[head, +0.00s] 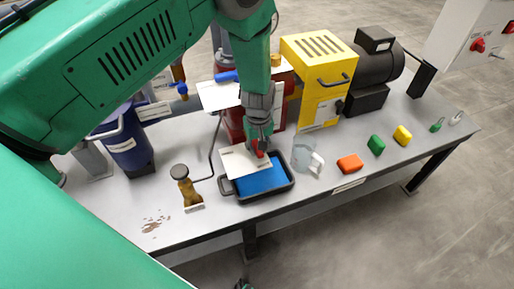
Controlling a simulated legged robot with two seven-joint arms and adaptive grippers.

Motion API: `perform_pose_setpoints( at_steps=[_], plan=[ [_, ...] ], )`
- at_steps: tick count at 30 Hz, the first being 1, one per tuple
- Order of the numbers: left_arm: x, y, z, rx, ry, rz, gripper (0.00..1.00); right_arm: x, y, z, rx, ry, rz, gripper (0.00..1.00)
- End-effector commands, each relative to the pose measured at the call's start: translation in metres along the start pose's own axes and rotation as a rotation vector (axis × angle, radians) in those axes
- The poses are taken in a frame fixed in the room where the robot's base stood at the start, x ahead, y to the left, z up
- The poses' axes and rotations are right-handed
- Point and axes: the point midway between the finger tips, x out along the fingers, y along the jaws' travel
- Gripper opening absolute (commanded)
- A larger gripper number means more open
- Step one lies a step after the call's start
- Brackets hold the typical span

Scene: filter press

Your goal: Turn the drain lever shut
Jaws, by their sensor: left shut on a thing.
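My left gripper (260,147) reaches down in the middle of the head view, in front of the red press body (233,127). It is shut on a small red piece (259,151), which looks like the drain lever; the fingers hide most of it. Its exact angle cannot be told. A white plate (243,163) lies just below and left of the fingers. A black tray (228,187) with a blue inside (262,181) sits under the lever. My right gripper does not show clearly.
On the bench (180,235) are a blue bin (128,150), a brass fitting (185,187), a clear beaker (303,152), a yellow box (320,75) and a black motor (375,65). An orange block (349,163) and other small pieces line the front right.

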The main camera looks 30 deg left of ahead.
Motion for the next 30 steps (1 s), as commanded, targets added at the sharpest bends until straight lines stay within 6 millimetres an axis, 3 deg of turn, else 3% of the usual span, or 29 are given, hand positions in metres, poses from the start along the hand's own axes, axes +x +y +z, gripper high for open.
perform_pose_setpoints(
  at_steps=[17,18,19,30],
  plan=[
    [-0.0024,0.0045,-0.003,-0.03,0.008,0.008,0.0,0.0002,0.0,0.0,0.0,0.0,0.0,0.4],
    [-0.0023,0.0045,-0.0031,-0.03,0.008,0.008,0.3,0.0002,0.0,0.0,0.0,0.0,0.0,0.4],
    [-0.0023,0.0044,-0.003,-0.03,0.008,0.008,0.4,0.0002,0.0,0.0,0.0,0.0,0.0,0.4],
    [-0.0042,0.0024,-0.0012,-0.029,0.003,0.004,0.4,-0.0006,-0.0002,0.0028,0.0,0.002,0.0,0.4]
  ],
)
